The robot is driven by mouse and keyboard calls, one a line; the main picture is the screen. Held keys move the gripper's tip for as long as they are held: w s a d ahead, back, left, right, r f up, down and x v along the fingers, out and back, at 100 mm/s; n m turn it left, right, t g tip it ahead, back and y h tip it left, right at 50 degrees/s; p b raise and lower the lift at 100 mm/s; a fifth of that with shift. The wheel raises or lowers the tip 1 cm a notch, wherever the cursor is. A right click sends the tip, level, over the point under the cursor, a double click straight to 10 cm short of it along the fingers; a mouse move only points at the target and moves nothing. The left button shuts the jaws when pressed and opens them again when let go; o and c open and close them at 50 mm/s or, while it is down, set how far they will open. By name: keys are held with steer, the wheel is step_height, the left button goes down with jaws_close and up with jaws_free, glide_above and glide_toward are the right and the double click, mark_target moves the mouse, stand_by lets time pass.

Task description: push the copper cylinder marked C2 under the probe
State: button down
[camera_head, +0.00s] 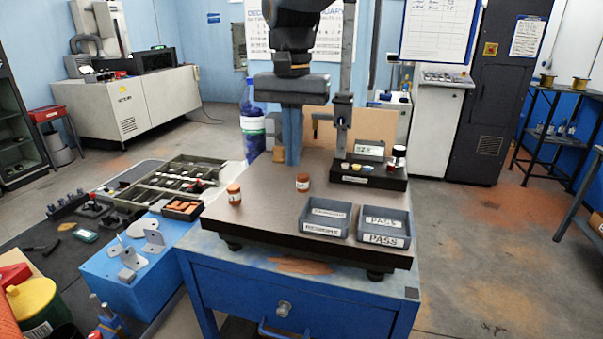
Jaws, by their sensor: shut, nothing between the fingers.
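Two small copper-coloured cylinders stand upright on the dark plate (265,215): one at the left edge (234,195) and one near the middle (302,183). A third brownish cylinder-like piece (279,155) shows farther back, partly hidden by my gripper. Their marks are too small to read, so I cannot tell which is C2. My gripper (292,163) points down with its blue fingers together and empty, behind the middle cylinder and beside the brownish piece. The probe stand (343,110) rises at the back right from a black base (370,181); its probe tip is not clear.
Two grey bins, one with an unclear label (322,229) and one marked PASS (386,239), fill the plate's front right. The black base carries small coloured knobs and a display (369,149). The plate's front left and centre are mostly clear. A blue side bench (120,275) adjoins at left.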

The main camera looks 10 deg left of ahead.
mark_target(299, 197)
step_height(299, 197, down, 10)
steer(key=p, duration=0.3)
steer(key=w+p, duration=0.1)
steer(key=w, duration=0.1)
steer(key=shift+w+d+r, duration=0.1)
steer(key=shift+w, duration=0.3)
steer(key=shift+w+p, duration=0.35)
steer(key=shift+w, duration=0.4)
